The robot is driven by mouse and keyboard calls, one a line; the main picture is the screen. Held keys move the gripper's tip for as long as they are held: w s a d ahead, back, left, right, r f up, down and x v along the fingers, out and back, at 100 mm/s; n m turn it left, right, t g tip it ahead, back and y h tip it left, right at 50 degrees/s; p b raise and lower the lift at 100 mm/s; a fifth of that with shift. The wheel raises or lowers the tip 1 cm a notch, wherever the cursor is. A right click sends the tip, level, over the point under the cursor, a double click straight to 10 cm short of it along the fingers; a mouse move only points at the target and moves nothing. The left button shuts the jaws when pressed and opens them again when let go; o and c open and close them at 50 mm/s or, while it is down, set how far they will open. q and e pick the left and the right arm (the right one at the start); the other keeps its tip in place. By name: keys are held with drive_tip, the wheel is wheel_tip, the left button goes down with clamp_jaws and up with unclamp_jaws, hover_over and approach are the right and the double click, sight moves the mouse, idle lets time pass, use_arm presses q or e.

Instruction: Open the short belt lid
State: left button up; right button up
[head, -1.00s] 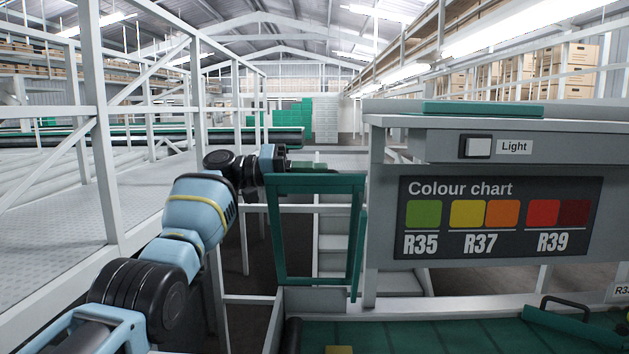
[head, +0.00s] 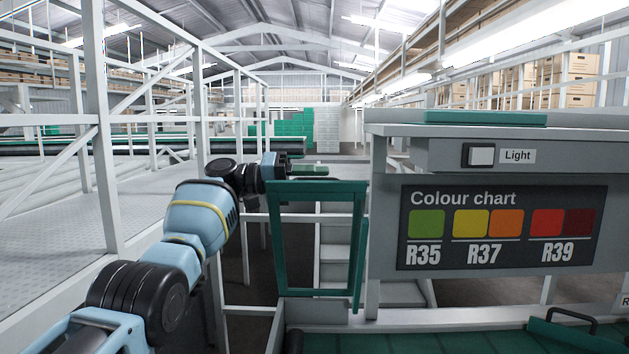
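The short belt lid, a green frame (head: 273,240) with a see-through middle, stands raised and nearly upright above the left end of the green belt (head: 400,343). A small green bar (head: 315,170) shows just above and behind its top edge; it may be the lid's handle. My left gripper (head: 290,167) is at the lid's top left corner, by that bar. Its fingers are dark and small here, so I cannot tell whether they grip the bar or are apart. My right gripper is out of view.
A grey cabinet with a colour chart (head: 500,227) and a light switch (head: 481,156) stands right of the lid. A second green lid with a black handle (head: 572,316) is at lower right. Grey steps (head: 345,240) lie behind the frame; white railings (head: 103,150) run along the left.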

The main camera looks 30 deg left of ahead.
use_arm(q)
drive_tip(key=b+v, duration=0.1)
drive_tip(key=v, duration=0.6)
drive_tip(key=shift+s+a, duration=0.2)
drive_tip(key=shift+a, duration=0.15)
